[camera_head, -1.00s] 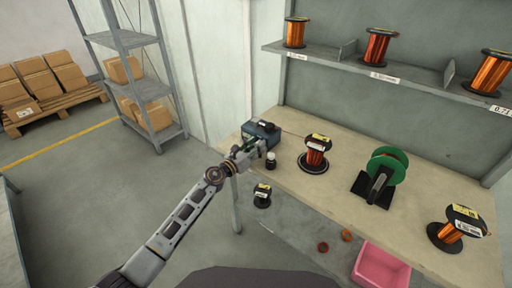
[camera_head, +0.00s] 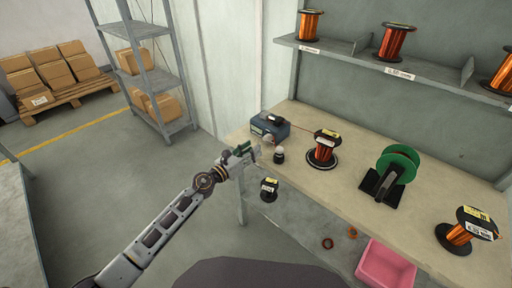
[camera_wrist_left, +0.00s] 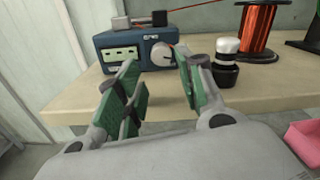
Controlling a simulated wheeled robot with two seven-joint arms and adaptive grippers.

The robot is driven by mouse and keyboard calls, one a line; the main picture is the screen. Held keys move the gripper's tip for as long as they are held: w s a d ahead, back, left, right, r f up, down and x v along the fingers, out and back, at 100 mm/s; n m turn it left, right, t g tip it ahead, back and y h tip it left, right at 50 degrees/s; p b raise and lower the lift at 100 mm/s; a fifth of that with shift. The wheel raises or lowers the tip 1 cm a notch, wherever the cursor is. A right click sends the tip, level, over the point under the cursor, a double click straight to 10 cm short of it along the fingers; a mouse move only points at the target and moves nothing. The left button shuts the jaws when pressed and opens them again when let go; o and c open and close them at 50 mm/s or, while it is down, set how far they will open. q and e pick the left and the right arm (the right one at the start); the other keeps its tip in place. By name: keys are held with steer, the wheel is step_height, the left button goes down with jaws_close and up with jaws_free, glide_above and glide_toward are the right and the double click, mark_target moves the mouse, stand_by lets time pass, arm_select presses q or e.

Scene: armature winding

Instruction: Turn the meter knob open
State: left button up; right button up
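The meter (camera_head: 270,126) is a blue-grey box at the left end of the workbench. In the left wrist view the meter (camera_wrist_left: 110,38) shows a pale green panel on its left and a round white knob (camera_wrist_left: 162,54) on its right, with a dark mark on it. My left gripper (camera_head: 252,151) is in front of the meter, apart from it. In the left wrist view the left gripper (camera_wrist_left: 160,78) has its green-padded fingers spread, with nothing between them. The knob shows between and beyond the fingertips. My right gripper is not in view.
A black jar with a white top (camera_wrist_left: 226,60) stands close right of the left gripper. A copper wire spool (camera_head: 323,150), a green reel (camera_head: 399,160) and another spool (camera_head: 462,232) stand along the workbench (camera_head: 350,190). A pink bin (camera_head: 386,268) is below.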

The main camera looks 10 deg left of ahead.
arm_select(q)
steer(key=shift+v, duration=2)
steer(key=shift+w+d+r, duration=0.1)
steer(key=shift+c, duration=0.2)
